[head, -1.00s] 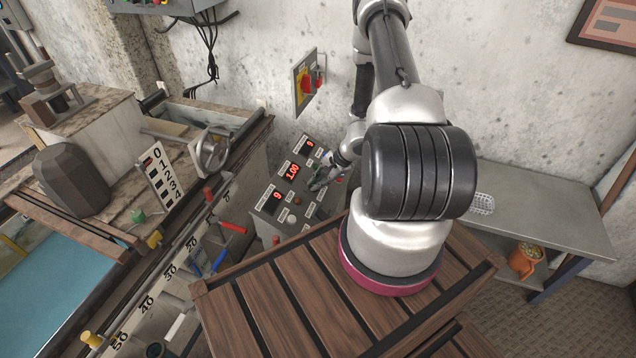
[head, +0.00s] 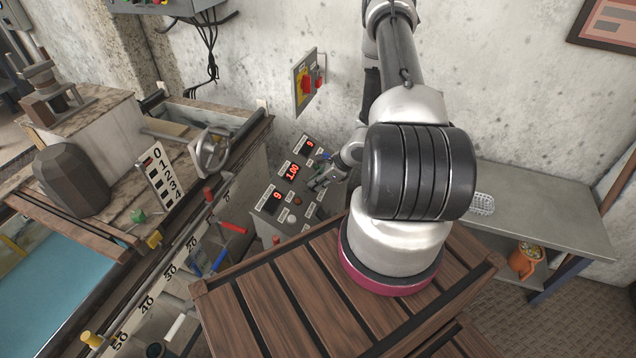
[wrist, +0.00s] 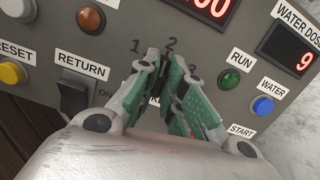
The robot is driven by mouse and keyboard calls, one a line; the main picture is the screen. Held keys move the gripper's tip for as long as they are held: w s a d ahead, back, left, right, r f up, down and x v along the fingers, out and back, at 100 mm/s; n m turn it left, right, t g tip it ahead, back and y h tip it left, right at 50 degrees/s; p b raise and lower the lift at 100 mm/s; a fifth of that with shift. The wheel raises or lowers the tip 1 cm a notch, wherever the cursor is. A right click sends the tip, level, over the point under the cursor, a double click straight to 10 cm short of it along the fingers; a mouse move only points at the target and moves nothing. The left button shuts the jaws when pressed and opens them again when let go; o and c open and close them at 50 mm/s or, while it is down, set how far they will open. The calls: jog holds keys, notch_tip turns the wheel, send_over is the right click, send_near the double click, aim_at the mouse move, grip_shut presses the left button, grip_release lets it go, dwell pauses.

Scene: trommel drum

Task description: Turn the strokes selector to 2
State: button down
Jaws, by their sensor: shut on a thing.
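The control panel (head: 268,206) carries the strokes selector, whose positions are marked 1, 2 and 3 in the wrist view. My gripper (wrist: 166,72) is shut on the selector knob (wrist: 153,55), with its green-and-grey fingers on either side. Only a dark bit of the knob shows between the fingertips, up near the gap between 1 and 2. The rest is hidden, so I cannot tell its exact setting. In the head view my gripper (head: 318,182) reaches the panel from the right.
Beside the selector are a black RETURN rocker switch (wrist: 74,93), a green RUN button (wrist: 225,80) and a blue WATER button (wrist: 263,105). A red-and-yellow wall switch (head: 306,82) is above the panel. A slatted wooden platform (head: 262,312) lies in front.

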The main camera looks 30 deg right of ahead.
jog(key=shift+m, duration=0.6)
jog(key=c, duration=1.5)
grip_release()
jog(key=v, duration=1.2)
